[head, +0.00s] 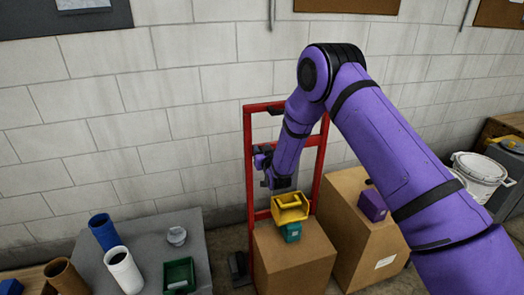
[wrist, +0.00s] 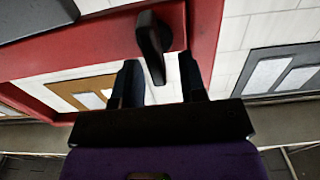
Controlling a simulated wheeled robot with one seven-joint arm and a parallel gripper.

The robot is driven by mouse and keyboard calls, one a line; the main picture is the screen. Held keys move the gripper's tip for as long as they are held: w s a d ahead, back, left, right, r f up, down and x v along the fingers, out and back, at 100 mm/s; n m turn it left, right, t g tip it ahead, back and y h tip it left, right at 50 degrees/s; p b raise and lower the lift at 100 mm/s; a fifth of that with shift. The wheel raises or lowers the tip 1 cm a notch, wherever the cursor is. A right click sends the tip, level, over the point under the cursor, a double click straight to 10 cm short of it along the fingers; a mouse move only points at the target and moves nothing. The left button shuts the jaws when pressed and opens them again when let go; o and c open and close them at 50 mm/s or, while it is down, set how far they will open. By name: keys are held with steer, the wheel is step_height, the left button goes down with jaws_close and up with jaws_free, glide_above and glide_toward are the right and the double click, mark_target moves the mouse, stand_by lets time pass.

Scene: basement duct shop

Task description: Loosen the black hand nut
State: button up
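A red upright frame (head: 250,190) stands against the wall in the head view. In the wrist view, a black elongated piece that looks like the hand nut (wrist: 153,45) sits on a red bar (wrist: 110,35). My gripper (wrist: 160,78) is open, with its two dark fingers apart and nothing visibly held. The black piece lies just beyond the fingertips, roughly between them; I cannot tell whether they touch. In the head view my gripper (head: 272,182) is in front of the red frame, above a yellow bin.
A yellow bin (head: 290,207) and a teal item (head: 291,232) sit on a cardboard box (head: 300,262) below my gripper. Another box (head: 350,225) carries a purple bin (head: 373,205). A grey table (head: 200,250) holds cups and a green tray (head: 179,274) at left.

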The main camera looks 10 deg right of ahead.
steer(key=shift+w, duration=0.3)
steer(key=c, duration=0.6)
